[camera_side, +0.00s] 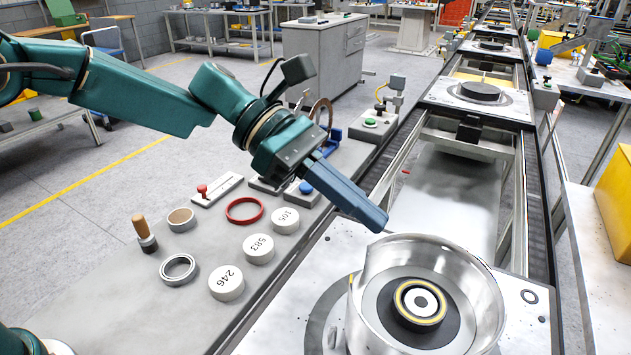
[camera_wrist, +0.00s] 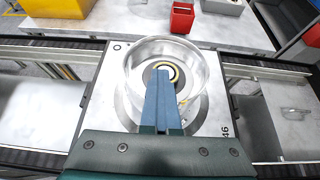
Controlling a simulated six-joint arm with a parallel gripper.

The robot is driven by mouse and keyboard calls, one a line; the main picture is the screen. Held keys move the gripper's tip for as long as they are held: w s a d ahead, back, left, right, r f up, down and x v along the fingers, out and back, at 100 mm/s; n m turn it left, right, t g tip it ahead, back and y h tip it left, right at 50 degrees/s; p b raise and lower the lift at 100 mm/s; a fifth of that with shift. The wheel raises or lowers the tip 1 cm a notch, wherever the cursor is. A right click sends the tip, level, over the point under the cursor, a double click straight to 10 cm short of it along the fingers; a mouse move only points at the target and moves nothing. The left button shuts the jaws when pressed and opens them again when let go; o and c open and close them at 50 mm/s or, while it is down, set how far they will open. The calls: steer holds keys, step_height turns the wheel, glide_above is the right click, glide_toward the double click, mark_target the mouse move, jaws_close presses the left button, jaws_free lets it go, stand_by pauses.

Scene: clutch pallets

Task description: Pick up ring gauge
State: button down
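A small grey metal ring (camera_side: 179,269), the thing that looks most like the ring gauge, lies flat on the grey bench at the left in the side view. It is out of the wrist view. My gripper (camera_side: 376,218) is far to its right, above the pallet (camera_side: 290,305). Its blue fingers are together with nothing visible between them. In the wrist view, my gripper (camera_wrist: 164,72) points across a large shiny open ring (camera_wrist: 197,85). That large ring (camera_side: 478,300) stands on the pallet around a dark round part (camera_side: 420,303). Contact between fingertips and its rim cannot be told.
On the bench lie a red ring (camera_side: 245,209), a tan ring (camera_side: 182,219), several numbered white discs (camera_side: 227,283) and a wooden-handled tool (camera_side: 142,232). The conveyor rail (camera_side: 270,281) runs beside the bench. A yellow box (camera_side: 615,205) stands at the right.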

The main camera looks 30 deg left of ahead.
steer(key=a+r, duration=0.1)
steer(key=w+a+r, duration=0.1)
steer(key=a, duration=0.1)
steer(key=a+r, duration=0.1)
steer(key=shift+w+a, duration=0.2)
steer(key=shift+a, duration=0.1)
steer(key=shift+c, duration=1.6)
jaws_free()
steer(key=v, duration=0.4)
steer(key=o, duration=0.3)
steer(key=shift+a+r, duration=0.15)
steer(key=shift+a, duration=0.2)
steer(key=shift+a+r, duration=0.1)
